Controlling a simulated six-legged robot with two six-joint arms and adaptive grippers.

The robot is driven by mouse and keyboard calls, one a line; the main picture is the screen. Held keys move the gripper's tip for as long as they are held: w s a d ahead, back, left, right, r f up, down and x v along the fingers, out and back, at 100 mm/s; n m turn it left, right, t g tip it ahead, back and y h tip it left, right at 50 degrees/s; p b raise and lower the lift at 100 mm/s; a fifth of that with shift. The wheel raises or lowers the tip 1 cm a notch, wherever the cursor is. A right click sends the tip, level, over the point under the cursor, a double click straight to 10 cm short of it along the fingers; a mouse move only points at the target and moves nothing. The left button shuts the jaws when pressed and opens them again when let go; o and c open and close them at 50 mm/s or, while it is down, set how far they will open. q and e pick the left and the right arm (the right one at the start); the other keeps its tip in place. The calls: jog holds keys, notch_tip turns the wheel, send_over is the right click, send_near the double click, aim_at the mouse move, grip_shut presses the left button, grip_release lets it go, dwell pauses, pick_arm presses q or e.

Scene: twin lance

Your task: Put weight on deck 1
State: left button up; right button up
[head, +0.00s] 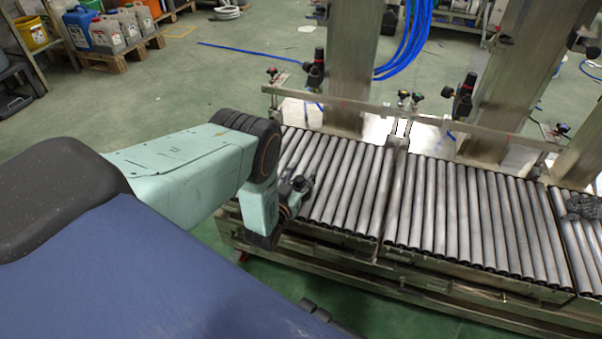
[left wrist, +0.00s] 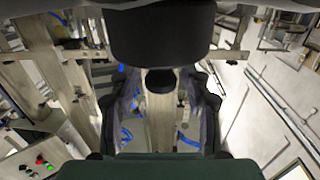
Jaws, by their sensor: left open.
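My left gripper (head: 297,187) is at the end of the pale green left arm, at the left end of the roller decks, and looks small and dark there. In the left wrist view its two dark fingers stand apart with nothing between them (left wrist: 160,120). The left roller deck (head: 340,185) is bare apart from the gripper in front of it, and the middle roller deck (head: 470,215) is bare. A dark, ridged object (head: 584,207) sits on the right roller section at the picture's edge; I cannot tell if it is the weight. Which deck is number 1 does not show. My right gripper is out of view.
A metal rail (head: 420,115) with valves and thick metal posts (head: 350,60) stand behind the rollers. Blue hoses (head: 408,40) hang between posts. Canisters on pallets (head: 105,35) stand at the back left. Green floor is clear left of the rollers.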

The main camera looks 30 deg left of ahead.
pick_arm(q)
jog(key=shift+r, duration=0.25)
jog(key=s+d+f+g+h+p, duration=0.15)
jog(key=s+d+g, duration=0.25)
jog(key=s, duration=0.6)
jog(key=s+d+f+g+p, duration=0.1)
jog(key=s+d+g+p, duration=0.3)
jog(key=s, duration=0.6)
jog(key=s+d+r+g, duration=0.1)
jog(key=s+r+g, duration=0.1)
jog(key=s, duration=0.4)
jog(key=s+d+r+g+h, duration=0.1)
jog(key=s+d+r+g, duration=0.1)
jog(key=s+g, duration=0.2)
jog(key=s+d+r+m+g+b, duration=0.1)
jog(key=s+d+r+g, duration=0.1)
jog(key=s, duration=0.8)
jog(key=shift+s+g, duration=0.15)
jog(key=shift+g, duration=0.55)
